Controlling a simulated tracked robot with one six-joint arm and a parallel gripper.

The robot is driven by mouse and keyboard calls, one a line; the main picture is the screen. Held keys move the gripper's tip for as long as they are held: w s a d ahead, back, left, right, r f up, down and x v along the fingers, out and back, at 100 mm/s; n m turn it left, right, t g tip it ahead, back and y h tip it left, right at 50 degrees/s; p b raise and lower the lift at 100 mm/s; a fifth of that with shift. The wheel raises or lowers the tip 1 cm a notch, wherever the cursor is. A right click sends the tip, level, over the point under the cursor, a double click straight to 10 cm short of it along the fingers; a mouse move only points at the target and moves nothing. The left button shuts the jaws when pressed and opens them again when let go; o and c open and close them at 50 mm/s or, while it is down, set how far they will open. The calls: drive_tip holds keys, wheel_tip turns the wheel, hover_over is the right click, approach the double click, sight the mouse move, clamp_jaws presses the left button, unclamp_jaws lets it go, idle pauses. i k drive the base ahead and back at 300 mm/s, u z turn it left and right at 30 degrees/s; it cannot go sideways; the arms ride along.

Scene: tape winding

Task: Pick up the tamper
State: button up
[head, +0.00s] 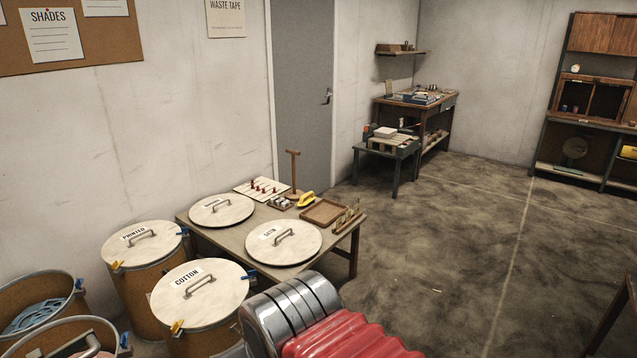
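A brown T-shaped wooden tool, which looks like the tamper (293,172), stands upright at the back of the low work table (228,238). Its crossbar is at the top, and its foot rests among small items near the wall and door. Nothing holds it. My gripper is not in view. Only a silver and red part of my own body shows at the bottom middle, in front of the table.
Lidded drums PRINTED (145,245) and COTTON (203,293) stand left. Floor at right is clear.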

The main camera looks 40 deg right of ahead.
sight(295, 194)
drive_tip(key=z, duration=1.8)
drive_tip(key=i, duration=2.2)
